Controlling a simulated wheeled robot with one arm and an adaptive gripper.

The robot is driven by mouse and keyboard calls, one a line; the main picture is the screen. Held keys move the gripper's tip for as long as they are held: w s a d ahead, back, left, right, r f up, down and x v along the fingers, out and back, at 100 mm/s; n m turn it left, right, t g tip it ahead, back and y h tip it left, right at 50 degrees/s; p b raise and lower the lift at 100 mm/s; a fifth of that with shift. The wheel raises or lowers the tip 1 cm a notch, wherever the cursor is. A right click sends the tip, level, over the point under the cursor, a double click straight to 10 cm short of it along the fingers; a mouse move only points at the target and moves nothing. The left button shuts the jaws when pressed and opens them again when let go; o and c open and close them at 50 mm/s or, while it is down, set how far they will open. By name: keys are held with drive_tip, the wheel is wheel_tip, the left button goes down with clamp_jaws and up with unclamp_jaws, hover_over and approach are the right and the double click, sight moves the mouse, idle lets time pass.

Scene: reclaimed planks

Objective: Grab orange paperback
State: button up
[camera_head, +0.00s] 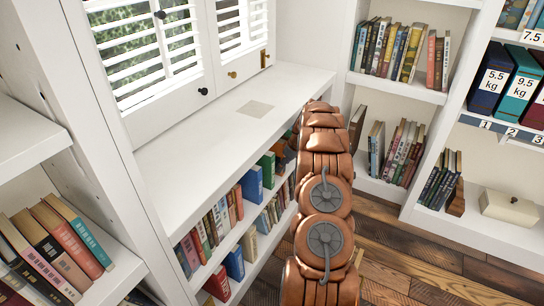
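I cannot tell for sure which book is the orange paperback. An orange-red book (78,245) leans among others on the left shelf. A narrow orange-brown spine (239,202) stands in the upper row of the low bookcase under the window. An orange-red spine (431,60) stands on the upper right shelf. My copper arm rises through the middle and reaches up beside the low bookcase. A small dark and orange shape shows just left of it, too small to make out. My gripper is not clearly visible; my arm hides that area.
The white window ledge (220,135) is mostly clear, with a flat beige square (256,109) on it. Labelled binders (490,80) stand at upper right. A cream box (509,208) sits on the low right shelf. The plank floor (440,265) is open at lower right.

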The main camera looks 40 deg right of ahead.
clamp_jaws()
idle(0.3)
idle(0.3)
